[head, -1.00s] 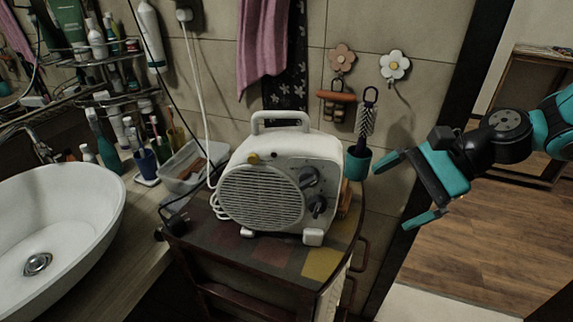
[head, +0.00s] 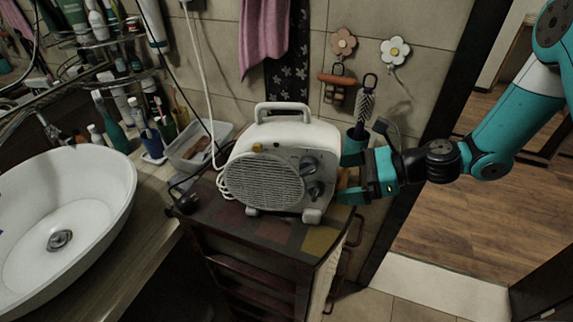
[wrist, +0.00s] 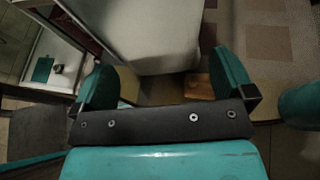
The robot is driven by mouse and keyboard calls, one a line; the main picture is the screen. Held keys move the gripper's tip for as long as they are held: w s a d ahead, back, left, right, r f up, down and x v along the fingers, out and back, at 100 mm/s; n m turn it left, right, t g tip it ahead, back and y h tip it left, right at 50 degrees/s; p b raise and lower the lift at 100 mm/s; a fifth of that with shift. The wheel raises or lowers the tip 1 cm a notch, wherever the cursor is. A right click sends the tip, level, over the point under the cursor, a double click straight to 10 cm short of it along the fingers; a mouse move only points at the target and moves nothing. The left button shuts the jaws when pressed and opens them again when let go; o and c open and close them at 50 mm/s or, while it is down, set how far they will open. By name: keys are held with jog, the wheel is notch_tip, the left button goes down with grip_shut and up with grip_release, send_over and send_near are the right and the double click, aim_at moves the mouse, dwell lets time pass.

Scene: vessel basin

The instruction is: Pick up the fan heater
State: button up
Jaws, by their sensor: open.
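The white fan heater (head: 265,178), with a round front grille, two dark knobs and a top handle (head: 283,108), stands upright on a small cabinet. My gripper (head: 352,177) is level with the heater's right side, close beside it, with its fingers pointing left toward it. In the wrist view the two teal fingers (wrist: 165,65) are spread wide with nothing held. The heater's pale side (wrist: 150,40) shows ahead, between and beyond the fingers. I cannot tell whether a finger touches it.
A teal cup (head: 353,148) with a brush (head: 365,106) stands right behind the heater, close to my gripper. A grey bin (head: 195,145) and white cord are left of it. The cabinet (head: 262,232) has a patchwork top. A white basin (head: 85,200) is at left.

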jog(key=shift+f+p+x, duration=0.15)
jog(key=shift+p+x, duration=0.5)
jog(key=shift+x, duration=0.75)
jog(key=shift+f+p+x, duration=0.15)
jog(key=shift+p+x, duration=0.45)
jog(key=shift+x, duration=0.8)
jog(key=shift+s+d, duration=0.1)
jog(key=shift+s, duration=0.05)
jog(key=c, duration=1.3)
jog(key=shift+r, duration=0.15)
